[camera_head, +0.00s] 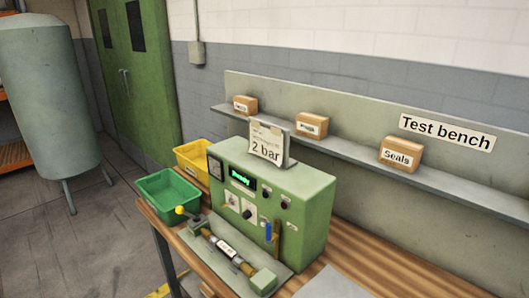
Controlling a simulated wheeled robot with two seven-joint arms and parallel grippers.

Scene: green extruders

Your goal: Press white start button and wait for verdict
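A green test machine (305,215) stands on the wooden bench. Its small display (243,178) shows green text that looks like "Ready". A dark square gauge (215,167) sits at the upper left of its front. Several small knobs and buttons are on the front panel, including a dark knob (247,214); they are too small to tell which is the white start button. A cylindrical part with a white label (226,248) lies in the fixture (262,281) before the machine. A yellow-knobbed lever (180,210) is at the fixture's left end. Neither gripper is in view.
A green bin (168,196) and a yellow bin (193,157) stand left of the machine. A "2 bar" card (266,143) stands on top of it. A shelf behind holds small boxes, one labelled Seals (400,154).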

